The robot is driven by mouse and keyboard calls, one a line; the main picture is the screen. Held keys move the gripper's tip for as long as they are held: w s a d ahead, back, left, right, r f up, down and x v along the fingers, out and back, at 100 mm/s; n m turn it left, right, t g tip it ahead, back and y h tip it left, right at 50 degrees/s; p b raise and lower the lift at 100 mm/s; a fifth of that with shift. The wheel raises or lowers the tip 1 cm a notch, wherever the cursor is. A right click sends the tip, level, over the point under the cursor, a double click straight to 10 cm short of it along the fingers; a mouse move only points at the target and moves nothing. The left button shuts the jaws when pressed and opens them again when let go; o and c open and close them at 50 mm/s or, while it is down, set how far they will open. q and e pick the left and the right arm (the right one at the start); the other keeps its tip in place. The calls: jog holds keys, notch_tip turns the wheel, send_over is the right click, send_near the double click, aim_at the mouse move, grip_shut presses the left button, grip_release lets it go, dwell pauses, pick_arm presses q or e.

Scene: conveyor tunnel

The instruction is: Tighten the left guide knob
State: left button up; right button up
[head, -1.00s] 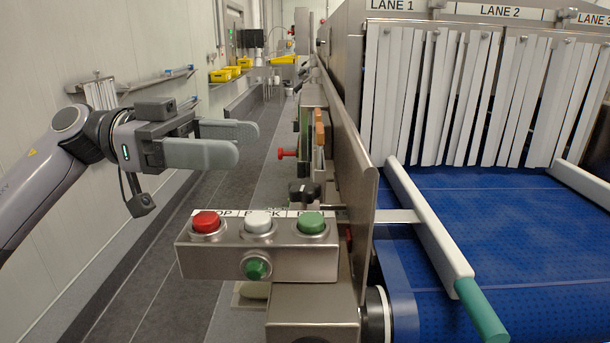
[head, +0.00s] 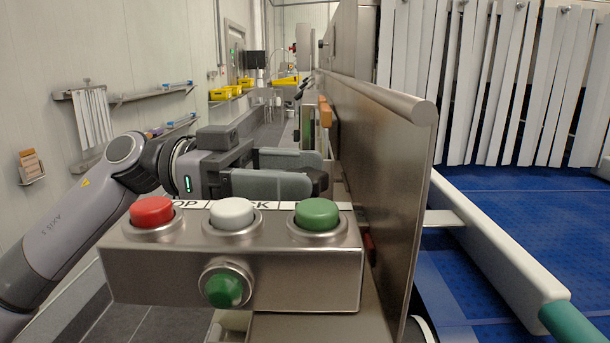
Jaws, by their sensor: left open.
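The black guide knob (head: 318,181) is on the near side of the steel side plate, behind the button box, and mostly hidden by my fingers. My left gripper (head: 309,172) is in the head view with its fingers pointing right. It is open, and its fingertips are at the knob, one finger nearer me and one beyond. I cannot tell whether they touch it. The white guide rail (head: 490,245) with a teal end lies over the blue belt, and a flat bar (head: 444,218) runs from it towards the side plate. My right gripper is not in view.
A steel button box with red (head: 153,212), white (head: 232,213) and green (head: 317,214) buttons stands just in front of my left gripper. The tall side plate (head: 385,160) separates it from the blue belt (head: 550,215). White strip curtains (head: 480,80) hang over the belt.

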pick_arm(q)
jog(key=shift+s+d, duration=0.1)
jog(key=shift+d, duration=0.75)
